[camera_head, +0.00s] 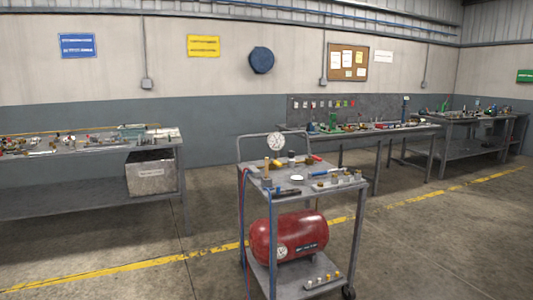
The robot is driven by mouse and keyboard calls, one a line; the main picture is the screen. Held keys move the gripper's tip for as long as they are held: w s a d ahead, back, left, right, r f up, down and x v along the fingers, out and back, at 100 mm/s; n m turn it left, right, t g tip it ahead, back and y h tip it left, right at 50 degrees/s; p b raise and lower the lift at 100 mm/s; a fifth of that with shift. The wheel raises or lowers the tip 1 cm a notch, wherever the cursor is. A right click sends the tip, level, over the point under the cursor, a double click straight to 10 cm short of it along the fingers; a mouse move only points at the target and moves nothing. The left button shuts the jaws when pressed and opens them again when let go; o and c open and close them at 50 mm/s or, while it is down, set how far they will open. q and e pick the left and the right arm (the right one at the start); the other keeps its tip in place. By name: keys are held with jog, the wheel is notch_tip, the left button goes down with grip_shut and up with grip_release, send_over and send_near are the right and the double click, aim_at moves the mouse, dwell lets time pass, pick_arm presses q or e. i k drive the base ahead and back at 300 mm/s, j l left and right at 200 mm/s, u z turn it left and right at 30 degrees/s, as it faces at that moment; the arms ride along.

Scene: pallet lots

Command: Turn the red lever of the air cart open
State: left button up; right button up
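The air cart (306,201) stands in the middle of the view, a grey two-shelf trolley with a push handle at its far left side. A red air tank (289,238) lies on its lower shelf. A round white gauge (275,141) stands at the back of its top. A small red piece (315,158) shows at the back of the top shelf; it is too small to tell whether it is the red lever or how it is turned. Neither of my grippers is in view.
Small tools and fittings lie on the cart's top shelf. A cluttered bench (82,160) with a metal bin (152,176) stands at left. More benches (360,133) stand behind and right. A yellow line (118,274) crosses the floor. Floor in front of the cart is clear.

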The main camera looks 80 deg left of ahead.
aim_at(315, 158)
jog(key=i+j+u, duration=0.1)
jog(key=u, duration=0.3)
jog(key=i+j+u, duration=0.15)
jog(key=j+u, duration=0.15)
jog(key=u, duration=0.15)
jog(key=i+j+u, duration=0.1)
jog(key=u, duration=0.3)
jog(key=i+j+u, duration=0.1)
jog(key=i+u, duration=0.15)
jog(key=u, duration=0.2)
jog(key=i+u, duration=0.15)
jog(key=u, duration=0.25)
jog(key=i+u, duration=0.2)
jog(key=u, duration=0.25)
